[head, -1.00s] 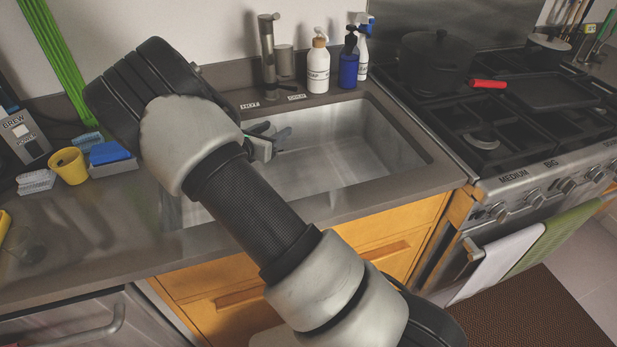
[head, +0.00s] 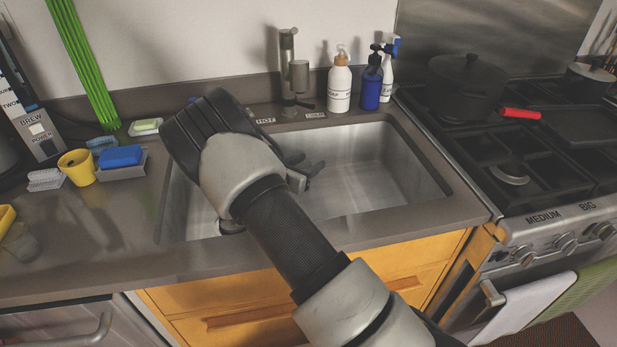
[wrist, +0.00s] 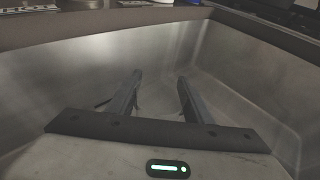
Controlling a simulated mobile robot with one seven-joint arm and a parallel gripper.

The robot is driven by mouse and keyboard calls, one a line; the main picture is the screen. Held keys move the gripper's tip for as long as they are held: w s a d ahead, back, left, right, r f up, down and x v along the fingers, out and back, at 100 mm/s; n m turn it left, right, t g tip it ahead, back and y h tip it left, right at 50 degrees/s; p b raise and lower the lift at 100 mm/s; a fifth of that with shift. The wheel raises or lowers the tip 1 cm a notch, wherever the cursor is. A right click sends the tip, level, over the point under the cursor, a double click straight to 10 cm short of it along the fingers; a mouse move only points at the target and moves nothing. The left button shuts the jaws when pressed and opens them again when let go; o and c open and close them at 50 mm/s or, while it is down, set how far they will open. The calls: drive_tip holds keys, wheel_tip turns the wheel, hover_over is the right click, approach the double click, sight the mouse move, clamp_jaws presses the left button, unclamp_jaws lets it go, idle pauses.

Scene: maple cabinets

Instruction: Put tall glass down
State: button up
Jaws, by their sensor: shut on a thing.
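My gripper (head: 308,172) reaches into the sink (head: 375,165) from its left side, below the counter top, with my arm hiding part of the basin. In the wrist view, my gripper (wrist: 160,88) has its two fingers a small gap apart, over the grey metal basin (wrist: 235,75). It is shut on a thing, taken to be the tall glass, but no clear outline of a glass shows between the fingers. I cannot tell whether it touches the sink floor.
A yellow cup (head: 77,167) and blue sponge (head: 120,156) are on the left counter. The stove (head: 510,180) is right. The basin's right part is clear.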

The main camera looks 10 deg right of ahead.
drive_tip(key=shift+f, duration=1.85)
drive_tip(key=shift+b, duration=0.3)
drive_tip(key=shift+f, duration=0.25)
drive_tip(key=o, duration=1.3)
